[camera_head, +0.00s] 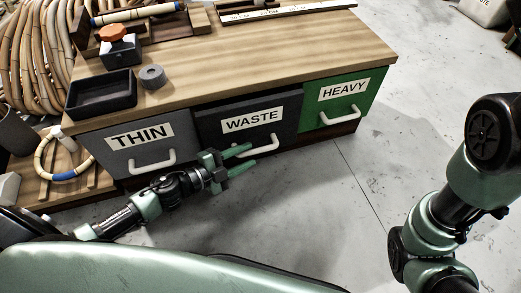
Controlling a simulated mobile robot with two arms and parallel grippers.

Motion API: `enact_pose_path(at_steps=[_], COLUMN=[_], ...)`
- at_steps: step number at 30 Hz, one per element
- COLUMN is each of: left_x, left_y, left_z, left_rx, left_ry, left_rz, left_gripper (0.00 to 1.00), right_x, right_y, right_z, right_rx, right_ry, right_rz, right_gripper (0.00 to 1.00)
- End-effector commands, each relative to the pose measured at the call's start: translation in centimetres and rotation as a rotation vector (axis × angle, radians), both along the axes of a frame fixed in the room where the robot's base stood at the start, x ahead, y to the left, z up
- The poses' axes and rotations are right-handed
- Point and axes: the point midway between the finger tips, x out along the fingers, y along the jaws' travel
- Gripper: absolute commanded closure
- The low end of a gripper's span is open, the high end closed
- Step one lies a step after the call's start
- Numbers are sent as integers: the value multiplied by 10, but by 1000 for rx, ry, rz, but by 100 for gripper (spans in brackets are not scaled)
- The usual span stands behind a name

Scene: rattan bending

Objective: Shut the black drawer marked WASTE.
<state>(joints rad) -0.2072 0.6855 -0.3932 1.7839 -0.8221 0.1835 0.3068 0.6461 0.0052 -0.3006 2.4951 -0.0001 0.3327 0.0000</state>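The black drawer marked WASTE (220,138) is the middle one of three drawer fronts under the wooden bench top. Its white label and pale bar handle (262,147) face me. How far the drawer stands out is hard to tell from this angle. My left gripper (246,158) is in front of the lower part of this drawer, close to its handle. Its two green fingers are apart, pointing right, with nothing seen between them. Whether it touches the handle or drawer cannot be told. My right arm shows at the right edge, but its gripper is out of view.
The grey THIN drawer (110,153) is to the left and the green HEAVY drawer (325,110) to the right. On the bench top (215,75) are a black tray (101,95) and a grey ring (152,77). The floor (345,200) in front is clear.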

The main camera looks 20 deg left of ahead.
Motion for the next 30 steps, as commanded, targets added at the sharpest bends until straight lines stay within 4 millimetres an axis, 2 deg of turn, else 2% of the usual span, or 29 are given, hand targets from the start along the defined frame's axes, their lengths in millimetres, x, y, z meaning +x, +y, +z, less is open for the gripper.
enact_pose_path(at_steps=[4, 9, 21, 25, 30], left_x=[19, 33, 38, 38, 38], left_y=[-13, -24, -28, -28, -28], left_z=[-7, -10, -11, -11, -11], left_rx=[1, 0, -1, -1, -1], left_ry=[-3, -1, 1, 1, 1], left_rz=[-1, 1, 1, 1, 1], left_gripper=[62, 62, 62, 98, 100], right_x=[-10, -11, -11, -11, -11], right_y=[0, 1, 1, 1, 1], right_z=[-2, -6, -6, -6, -6], right_rx=[-1, -2, -3, -3, -2], right_ry=[-28, -28, -28, -28, -29], right_rz=[-2, -2, -2, -2, -2], right_gripper=[100, 100, 100, 100, 100])
